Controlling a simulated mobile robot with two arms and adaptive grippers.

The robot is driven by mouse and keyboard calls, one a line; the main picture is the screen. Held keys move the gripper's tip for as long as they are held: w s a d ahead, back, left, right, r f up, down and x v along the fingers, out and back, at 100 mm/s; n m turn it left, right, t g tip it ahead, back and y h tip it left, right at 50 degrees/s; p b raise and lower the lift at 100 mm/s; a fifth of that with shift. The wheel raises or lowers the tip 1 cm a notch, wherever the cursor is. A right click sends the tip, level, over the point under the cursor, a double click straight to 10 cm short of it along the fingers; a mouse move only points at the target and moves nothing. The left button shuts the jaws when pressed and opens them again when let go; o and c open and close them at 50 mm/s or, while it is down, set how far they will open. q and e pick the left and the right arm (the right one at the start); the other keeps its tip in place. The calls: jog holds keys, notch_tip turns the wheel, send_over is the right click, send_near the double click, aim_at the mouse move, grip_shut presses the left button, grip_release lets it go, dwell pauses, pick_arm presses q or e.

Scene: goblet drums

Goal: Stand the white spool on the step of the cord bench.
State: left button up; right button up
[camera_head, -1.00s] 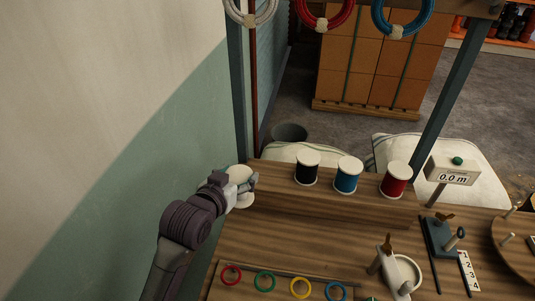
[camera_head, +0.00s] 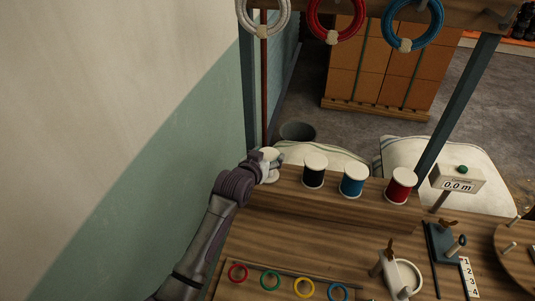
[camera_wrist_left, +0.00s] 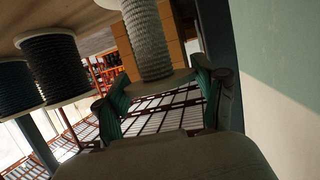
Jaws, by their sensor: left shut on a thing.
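The white spool (camera_head: 269,153) is in my left gripper (camera_head: 268,168) at the left end of the cord bench's raised step (camera_head: 330,205). In the left wrist view the pale wound body of the white spool (camera_wrist_left: 146,38) shows between the fingers of my left gripper (camera_wrist_left: 165,88), which is shut on it. The spool looks roughly upright. I cannot tell whether its base touches the step. A black spool (camera_head: 314,171), a blue spool (camera_head: 352,181) and a red spool (camera_head: 401,187) stand in a row on the step, to the right. My right gripper is not in view.
White, red and blue cord coils (camera_head: 335,18) hang above the back. Small coloured rings (camera_head: 270,281), a clamp (camera_head: 398,273) and a 0.0 m meter (camera_head: 458,182) are on the bench. A green and white wall (camera_head: 150,190) is close on the left.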

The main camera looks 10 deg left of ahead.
pick_arm(q)
jog(key=o, duration=1.3)
jog(key=shift+f, duration=0.1)
jog(key=shift+c, duration=0.2)
jog(key=shift+s, duration=0.25)
jog(key=b+v, duration=0.1)
jog(key=v, duration=1)
jog(key=shift+s+r, duration=0.25)
jog(key=shift+a, duration=0.1)
